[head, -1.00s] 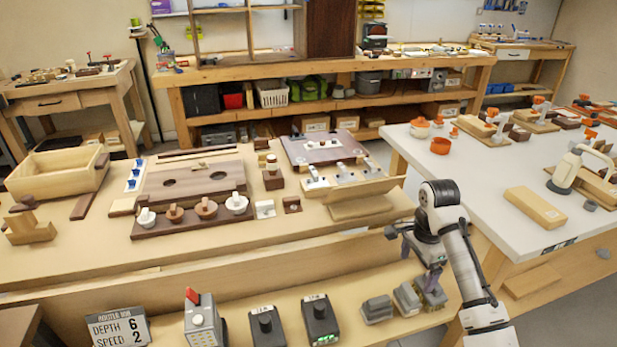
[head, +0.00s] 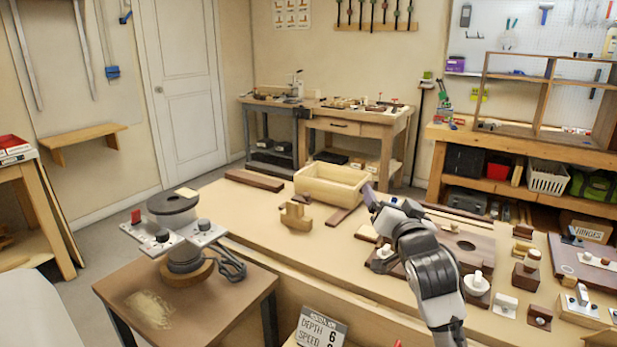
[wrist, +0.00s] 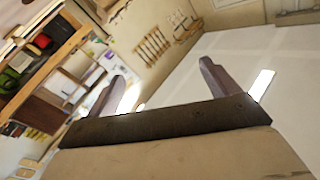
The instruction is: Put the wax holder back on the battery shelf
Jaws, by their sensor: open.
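My gripper (head: 370,196) is raised over the bench, in front of the light wooden box in the head view. In the wrist view my gripper (wrist: 158,82) has its two purple-grey fingers wide apart, with nothing between them. I cannot tell for certain which thing is the wax holder; a small stepped wooden piece (head: 296,217) stands on the bench left of my gripper.
The open wooden box (head: 331,186) stands behind the stepped piece. Wooden jigs and knobbed pieces crowd the bench to the right. A side table (head: 200,300) with a round black-topped device (head: 173,203) is at left. The bench's front left surface is clear.

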